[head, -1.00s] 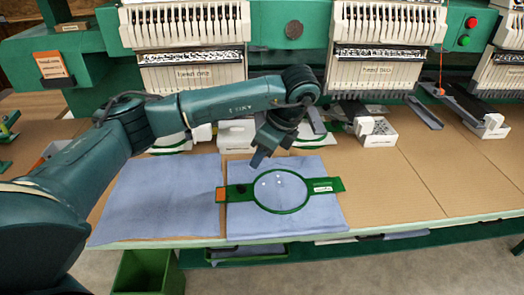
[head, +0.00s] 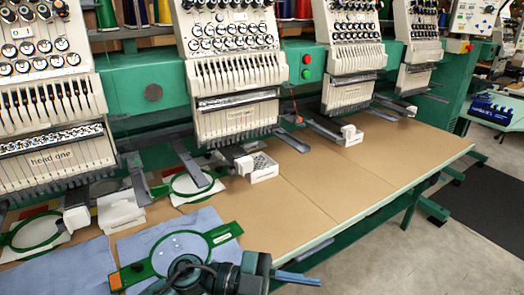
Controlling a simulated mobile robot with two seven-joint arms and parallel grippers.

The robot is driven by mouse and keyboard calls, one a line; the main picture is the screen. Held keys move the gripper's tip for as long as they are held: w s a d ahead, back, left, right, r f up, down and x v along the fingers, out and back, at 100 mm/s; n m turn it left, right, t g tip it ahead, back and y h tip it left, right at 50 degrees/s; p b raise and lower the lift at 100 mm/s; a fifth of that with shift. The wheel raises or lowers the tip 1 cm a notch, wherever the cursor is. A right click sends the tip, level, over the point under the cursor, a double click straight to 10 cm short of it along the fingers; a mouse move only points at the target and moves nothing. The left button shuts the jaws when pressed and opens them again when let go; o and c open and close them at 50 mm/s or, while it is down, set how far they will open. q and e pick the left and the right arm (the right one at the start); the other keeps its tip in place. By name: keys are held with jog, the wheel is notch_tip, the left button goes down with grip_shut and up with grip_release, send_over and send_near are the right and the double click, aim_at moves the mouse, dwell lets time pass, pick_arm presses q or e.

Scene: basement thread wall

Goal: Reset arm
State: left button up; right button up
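A green embroidery hoop (head: 222,234) with an orange-ended tab lies on a folded blue cloth (head: 133,243) on the table, at the lower left of the head view. One of my arms comes in from the bottom edge, apparently the left. Its wrist covers the near part of the hoop ring. Its gripper (head: 298,278) points right, beyond the hoop, near the table's front edge. I see nothing held, but the finger gap is unclear. My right gripper is not in view.
A second blue cloth (head: 62,271) lies at the lower left. Embroidery heads (head: 237,95) line the table's back, with hoops and white blocks (head: 262,168) below them. The brown tabletop (head: 345,190) is clear to the right. A red and a green button (head: 306,74) sit on the machine.

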pick_arm(q)
jog(key=w+a+f+n+t+y, duration=0.25)
jog(key=a+n+t, duration=0.25)
jog(key=n+t, duration=0.45)
jog(key=w+a+f+n+t+y, duration=0.2)
jog(key=w+a+n+t+y, duration=0.25)
jog(key=n+t, duration=0.45)
jog(key=s+a+f+n+g+y, duration=0.2)
jog(key=s+a+f, duration=0.3)
jog(key=f, duration=0.3)
jog(key=s+a+f+n+g+y, duration=0.2)
jog(key=s+a+f+y, duration=0.3)
jog(key=f, duration=0.4)
jog(key=shift+s+a+p, duration=0.35)
jog(key=shift+s+a, duration=0.2)
jog(key=shift+s, duration=0.25)
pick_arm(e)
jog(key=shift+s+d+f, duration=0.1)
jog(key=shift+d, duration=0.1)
pick_arm(q)
jog(key=shift+f+g, duration=0.1)
jog(key=shift+g, duration=0.15)
